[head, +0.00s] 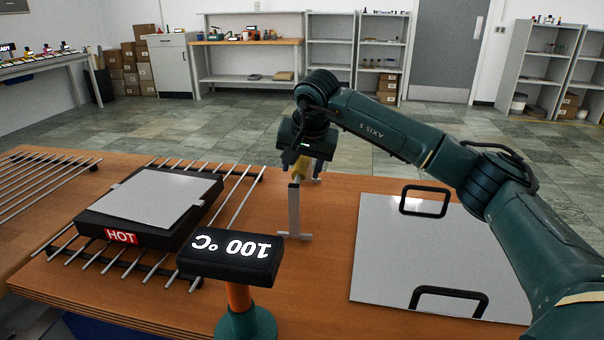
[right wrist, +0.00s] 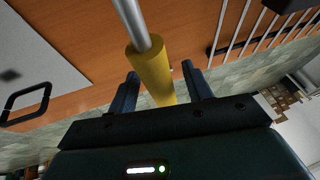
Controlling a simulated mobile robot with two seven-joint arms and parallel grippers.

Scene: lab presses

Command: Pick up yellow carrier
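The yellow carrier shows as a yellow cylindrical grip (right wrist: 152,75) on a metal rod in the right wrist view. In the head view its yellow part (head: 301,170) is partly hidden by my right gripper and a pale upright. My right gripper (right wrist: 160,83) is open, with one finger on each side of the yellow grip and visible gaps beside it. In the head view the right gripper (head: 305,172) is above the middle of the wooden table. My left gripper is not in view.
A black hot plate (head: 148,200) marked HOT sits on a rod rack at left. A 100 °C display (head: 230,256) stands in front. A pale T-footed upright (head: 294,212) stands mid-table. A grey plate (head: 385,262) with two black handles lies at right, partly under my arm.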

